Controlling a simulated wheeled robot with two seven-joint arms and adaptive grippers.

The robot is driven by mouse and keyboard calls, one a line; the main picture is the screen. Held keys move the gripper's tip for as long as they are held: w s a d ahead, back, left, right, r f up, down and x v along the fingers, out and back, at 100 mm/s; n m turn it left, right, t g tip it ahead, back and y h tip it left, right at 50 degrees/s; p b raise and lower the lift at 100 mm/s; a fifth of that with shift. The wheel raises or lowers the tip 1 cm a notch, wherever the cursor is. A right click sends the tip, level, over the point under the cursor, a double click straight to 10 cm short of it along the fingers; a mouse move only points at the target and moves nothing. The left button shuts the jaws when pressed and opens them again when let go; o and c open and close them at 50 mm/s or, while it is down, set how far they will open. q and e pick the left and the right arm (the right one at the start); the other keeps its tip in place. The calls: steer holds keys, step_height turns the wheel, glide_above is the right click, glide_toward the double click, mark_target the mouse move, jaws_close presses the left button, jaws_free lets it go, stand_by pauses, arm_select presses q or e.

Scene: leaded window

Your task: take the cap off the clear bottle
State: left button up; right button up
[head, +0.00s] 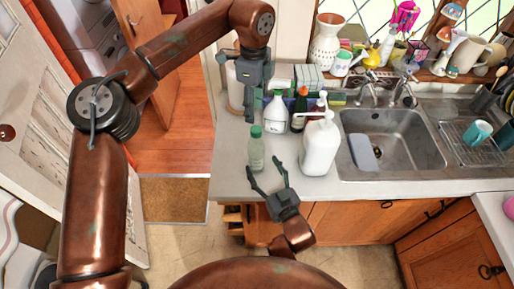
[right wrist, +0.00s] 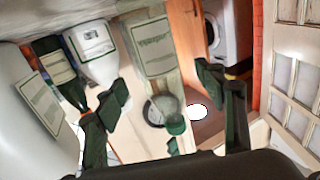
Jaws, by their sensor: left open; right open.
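The clear bottle (head: 257,156) stands upright near the counter's front edge, with a green cap (head: 256,131) on it. In the right wrist view the bottle (right wrist: 152,48) and cap (right wrist: 176,125) show between my right fingers. My right gripper (head: 266,171) is open and empty, just in front of the bottle at the counter edge, its fingers pointing toward it; its fingertips also show in the right wrist view (right wrist: 160,92). My left gripper (head: 249,117) is open and points down, above and behind the bottle in the picture. I see nothing between its fingers.
A large white pump bottle (head: 319,148) stands close on the right. A white spray bottle (head: 275,113) and a dark bottle (head: 299,108) stand behind, near a paper roll (head: 235,88). The sink (head: 385,140) is further right. Bare counter (head: 228,165) lies left of the bottle.

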mark_target(256, 153)
steer(key=shift+x, duration=3.35)
steer(key=shift+w+d, duration=0.1)
steer(key=shift+d, duration=0.05)
steer(key=shift+c, duration=0.2)
jaws_close()
